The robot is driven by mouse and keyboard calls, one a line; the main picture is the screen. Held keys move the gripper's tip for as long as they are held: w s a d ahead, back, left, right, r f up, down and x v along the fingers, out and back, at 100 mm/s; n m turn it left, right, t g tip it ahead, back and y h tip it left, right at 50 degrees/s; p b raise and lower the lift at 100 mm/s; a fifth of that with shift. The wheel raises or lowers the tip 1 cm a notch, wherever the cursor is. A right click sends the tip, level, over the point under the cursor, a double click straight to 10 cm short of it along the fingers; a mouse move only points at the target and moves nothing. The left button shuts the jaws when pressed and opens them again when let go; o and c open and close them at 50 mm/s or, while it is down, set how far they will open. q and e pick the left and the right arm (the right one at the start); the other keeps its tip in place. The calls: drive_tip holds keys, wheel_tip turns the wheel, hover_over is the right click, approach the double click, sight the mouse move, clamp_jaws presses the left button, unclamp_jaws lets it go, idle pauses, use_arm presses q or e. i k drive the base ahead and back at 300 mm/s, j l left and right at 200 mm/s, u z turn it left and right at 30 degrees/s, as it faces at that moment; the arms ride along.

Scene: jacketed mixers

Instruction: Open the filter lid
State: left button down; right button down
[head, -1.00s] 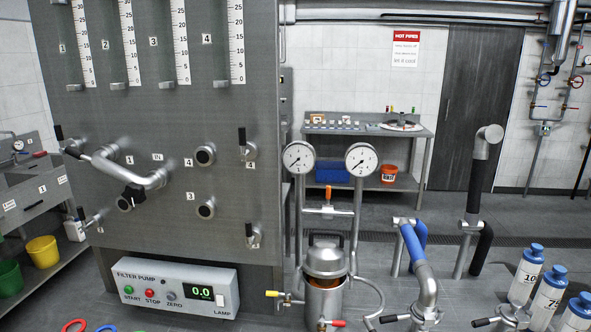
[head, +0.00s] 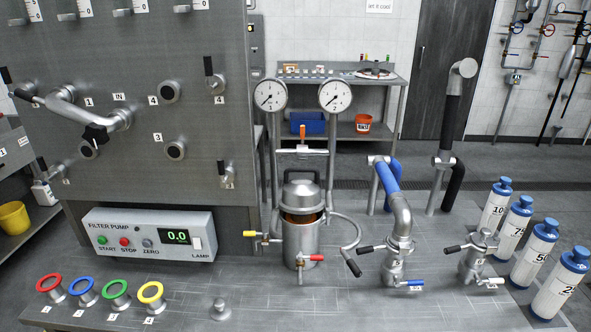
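A steel filter vessel (head: 301,240) stands on the grey bench top, just below two round gauges in the head view. Its domed lid (head: 301,197) with a dark arched handle (head: 301,174) sits over its top. A copper-coloured band (head: 300,218) shows under the lid's edge, and I cannot tell whether the lid is fully seated. A curved metal pipe with a black-handled lever (head: 351,265) is beside the vessel on the right. Neither of my grippers is in view.
A control box (head: 147,236) reads 0.0 on the left. Coloured rings (head: 116,291) stand at the front left. A bent pipe with a blue sleeve (head: 401,215) rises right of the vessel. Several blue-capped bottles (head: 533,252) stand at the far right. The front middle bench is mostly clear.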

sight(300, 197)
drive_tip(key=i+l+z, duration=0.25)
drive_tip(key=i+l, duration=0.45)
